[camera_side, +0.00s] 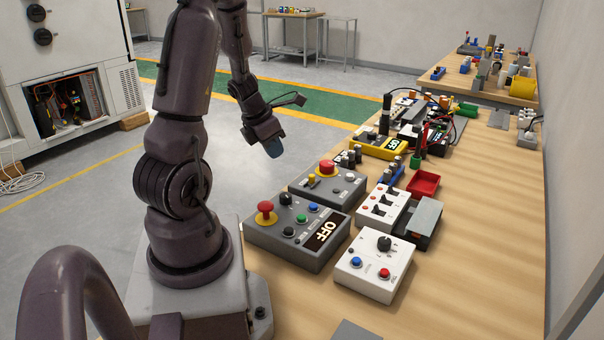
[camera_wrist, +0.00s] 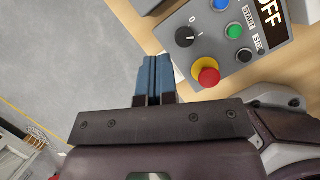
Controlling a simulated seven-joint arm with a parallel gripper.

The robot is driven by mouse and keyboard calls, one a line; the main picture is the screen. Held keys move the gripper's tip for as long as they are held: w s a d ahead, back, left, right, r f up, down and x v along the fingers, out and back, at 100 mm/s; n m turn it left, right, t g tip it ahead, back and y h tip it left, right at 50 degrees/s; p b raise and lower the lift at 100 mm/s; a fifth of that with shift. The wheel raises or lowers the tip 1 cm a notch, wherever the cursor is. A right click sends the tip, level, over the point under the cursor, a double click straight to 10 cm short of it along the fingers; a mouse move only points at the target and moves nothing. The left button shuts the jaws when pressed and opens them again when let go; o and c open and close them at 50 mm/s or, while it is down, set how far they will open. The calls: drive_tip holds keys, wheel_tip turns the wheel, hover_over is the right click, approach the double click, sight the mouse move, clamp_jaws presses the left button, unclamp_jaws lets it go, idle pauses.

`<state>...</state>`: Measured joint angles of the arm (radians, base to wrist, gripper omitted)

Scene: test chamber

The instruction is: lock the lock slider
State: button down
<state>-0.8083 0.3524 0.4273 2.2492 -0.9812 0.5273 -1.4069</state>
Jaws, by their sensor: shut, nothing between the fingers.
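My gripper (camera_side: 273,148) is shut and empty, its blue fingertips pointing down over the floor beside the table's left edge. In the wrist view the two blue fingers (camera_wrist: 153,78) lie together, left of a grey control box. I cannot pick out the lock slider for certain. A small yellow part (camera_side: 312,180) stands on the rear grey box (camera_side: 346,196), beside a red mushroom button (camera_side: 327,167); it may be the slider. My gripper is above and to the left of this box, apart from it.
The front grey box (camera_side: 280,244) has a red mushroom button (camera_side: 265,208), a knob and an OFF display. A white box (camera_side: 365,283), a switch box (camera_side: 378,213), a red tray (camera_side: 423,183) and a yellow meter (camera_side: 378,146) crowd the table. The table's right side is clear.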

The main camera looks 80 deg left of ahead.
approach(308, 183)
drive_tip(key=f, duration=0.2)
drive_tip(key=s+f, duration=0.1)
drive_tip(key=s+d+f, duration=0.1)
drive_tip(key=f, duration=0.1)
drive_tip(key=shift+f, duration=0.35)
drive_tip(key=w, duration=0.1)
drive_tip(key=w+a, duration=0.1)
drive_tip(key=shift+w+r, duration=0.1)
drive_tip(key=shift+w, duration=0.2)
drive_tip(key=shift+w+a, duration=0.2)
drive_tip(key=shift+w, duration=0.45)
drive_tip(key=shift+w+a, duration=1)
drive_tip(key=s, duration=0.2)
drive_tip(key=s+d, duration=0.1)
drive_tip(key=s, duration=0.1)
drive_tip(key=shift+s+d+r, duration=0.1)
drive_tip(key=shift+s+d, duration=0.05)
drive_tip(key=shift+s, duration=0.05)
drive_tip(key=v, duration=1)
drive_tip(key=shift+w, duration=0.2)
